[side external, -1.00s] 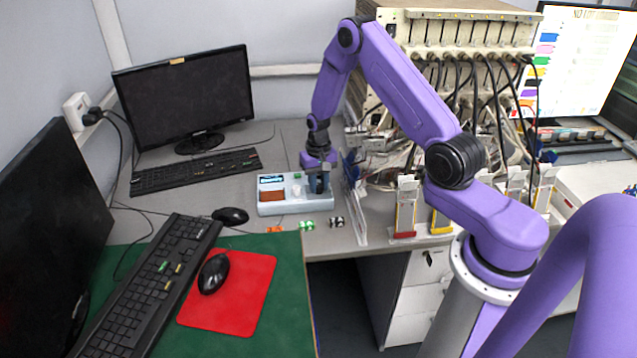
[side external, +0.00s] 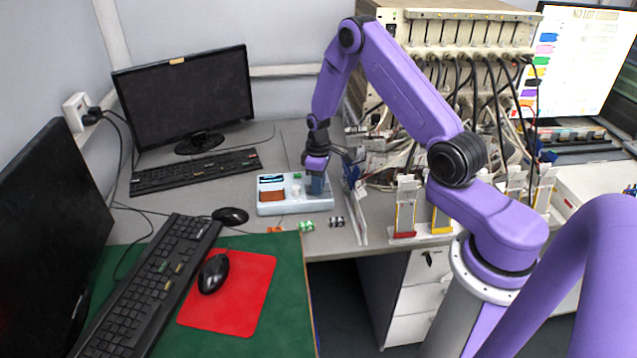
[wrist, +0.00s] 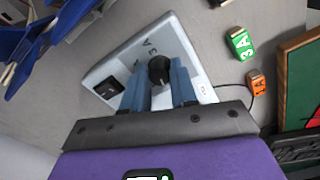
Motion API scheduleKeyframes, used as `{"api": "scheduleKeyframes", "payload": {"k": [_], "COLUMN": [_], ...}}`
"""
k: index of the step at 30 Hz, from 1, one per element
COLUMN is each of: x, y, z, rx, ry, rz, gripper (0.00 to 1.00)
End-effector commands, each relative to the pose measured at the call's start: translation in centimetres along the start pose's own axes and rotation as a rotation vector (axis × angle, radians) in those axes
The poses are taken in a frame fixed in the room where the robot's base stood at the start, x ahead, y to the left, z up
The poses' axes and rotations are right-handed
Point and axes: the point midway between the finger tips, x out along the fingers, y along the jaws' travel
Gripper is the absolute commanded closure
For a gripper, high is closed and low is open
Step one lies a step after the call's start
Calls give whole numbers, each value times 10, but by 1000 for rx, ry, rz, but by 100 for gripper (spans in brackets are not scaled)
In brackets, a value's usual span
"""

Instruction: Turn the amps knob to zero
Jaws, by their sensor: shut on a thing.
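The white device box (side external: 290,209) sits on the grey table, with a small display and a brown panel on its left half. In the wrist view its face (wrist: 183,52) carries "A" lettering and a round black knob (wrist: 160,69). My gripper (wrist: 161,80) points at the device, with its two blue fingers on either side of the knob and shut on it. In the side view my gripper (side external: 317,184) is over the right end of the box and hides the knob. The knob's pointer and scale cannot be read.
Small cubes lie before the box: orange (side external: 275,230), green (side external: 306,226) and black-and-white (side external: 337,222). A clear upright panel (side external: 357,212) and battery rack with cables (side external: 455,50) stand to the right. A mouse (side external: 231,216) is at left.

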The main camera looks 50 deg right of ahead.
Motion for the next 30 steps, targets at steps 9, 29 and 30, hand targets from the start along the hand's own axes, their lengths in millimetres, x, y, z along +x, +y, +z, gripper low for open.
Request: {"api": "scheduleKeyframes", "payload": {"k": [9,29,30], "x": [-1,-1,-1], "y": [0,0,0], "z": [0,-1,-1], "rx": [-180,-251,-251], "ry": [1,2,2], "rz": [1,2,2], "gripper": [100,100,100]}}
